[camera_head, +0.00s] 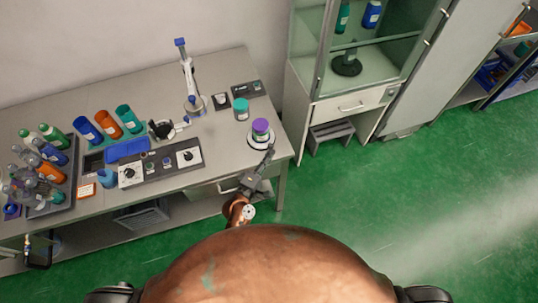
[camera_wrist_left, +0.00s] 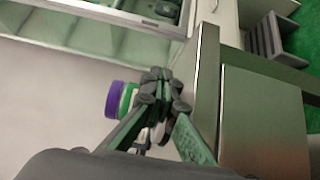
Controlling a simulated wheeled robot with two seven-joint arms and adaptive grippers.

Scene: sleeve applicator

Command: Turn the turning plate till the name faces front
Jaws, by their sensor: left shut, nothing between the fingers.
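The turning plate (camera_head: 256,147) is a small pale disc near the right end of the grey bench. A jar with a purple lid and green and white sides (camera_head: 260,130) stands on it. I cannot read a name on the jar. My left gripper (camera_head: 270,150) is at the plate's right front edge, shut and empty. In the left wrist view the shut fingertips (camera_wrist_left: 158,76) overlap the jar (camera_wrist_left: 122,99) and hide part of it. I cannot tell whether they touch the jar or plate. My right gripper is not in view.
A teal-lidded jar (camera_head: 241,108) stands behind the plate. A grey control box (camera_head: 154,168), a pipette stand (camera_head: 190,85) and a bottle tray (camera_head: 64,205) are further left. A glass-fronted cabinet (camera_head: 345,85) stands right of the bench. Green floor is open at right.

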